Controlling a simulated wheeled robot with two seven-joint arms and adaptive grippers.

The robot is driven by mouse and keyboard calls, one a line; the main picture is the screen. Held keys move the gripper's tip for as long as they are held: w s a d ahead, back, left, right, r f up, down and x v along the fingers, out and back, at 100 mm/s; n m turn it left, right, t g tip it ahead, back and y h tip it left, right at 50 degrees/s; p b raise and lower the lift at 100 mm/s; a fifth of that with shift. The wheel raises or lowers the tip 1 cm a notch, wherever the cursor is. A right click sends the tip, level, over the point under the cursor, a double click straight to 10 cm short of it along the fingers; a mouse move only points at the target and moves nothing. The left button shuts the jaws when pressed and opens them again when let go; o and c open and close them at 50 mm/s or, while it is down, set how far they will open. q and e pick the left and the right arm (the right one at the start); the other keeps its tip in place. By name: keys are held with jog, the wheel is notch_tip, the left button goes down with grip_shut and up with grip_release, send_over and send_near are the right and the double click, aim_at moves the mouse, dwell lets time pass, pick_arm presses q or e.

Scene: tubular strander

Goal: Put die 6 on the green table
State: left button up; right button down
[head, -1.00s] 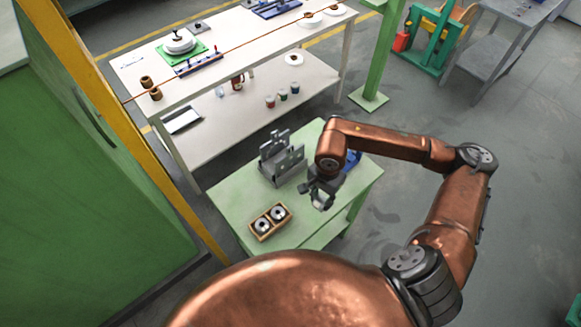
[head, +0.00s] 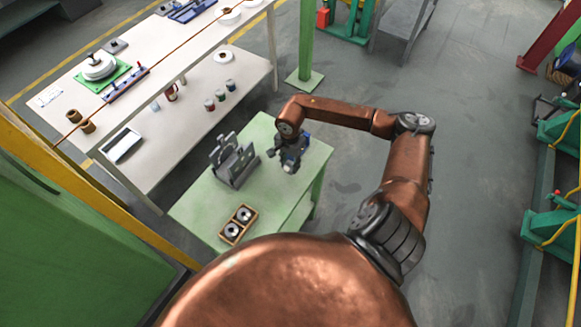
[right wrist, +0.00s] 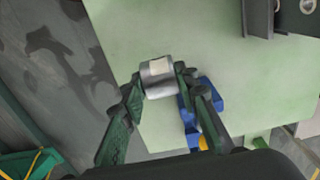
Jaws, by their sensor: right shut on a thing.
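My right gripper (head: 289,166) is above the far right part of the green table (head: 190,205) in the head view. In the right wrist view its two fingers (right wrist: 158,84) are shut on a short silver metal cylinder, a die (right wrist: 160,86), with a pale label on its side. I cannot read the number on the label. Green tabletop shows behind the die, and I see no clear contact between them. My left gripper is not in view.
A grey slotted stand (head: 233,163) stands left of my right gripper. A wooden box (head: 230,238) with two round metal pieces sits at the table's near edge. A blue object (right wrist: 208,92) lies beside the right finger. A long white bench (head: 62,92) stands behind.

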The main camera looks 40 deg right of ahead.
aim_at(291, 168)
jog(key=shift+w+d+f, duration=0.2)
jog(key=shift+d+f, duration=0.05)
jog(key=shift+f, duration=0.1)
notch_tip(291, 168, down, 3)
jog(key=shift+d+f+p, duration=0.1)
jog(key=shift+f+p, duration=0.05)
jog(key=shift+p, duration=0.4)
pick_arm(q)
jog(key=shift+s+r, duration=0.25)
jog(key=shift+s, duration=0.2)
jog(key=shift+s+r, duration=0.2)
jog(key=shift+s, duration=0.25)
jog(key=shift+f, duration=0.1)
pick_arm(e)
jog(key=c, duration=2)
grip_release()
jog(key=shift+f, duration=0.2)
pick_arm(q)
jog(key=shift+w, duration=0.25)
pick_arm(e)
jog(key=o, duration=0.5)
jog(key=shift+r, duration=0.1)
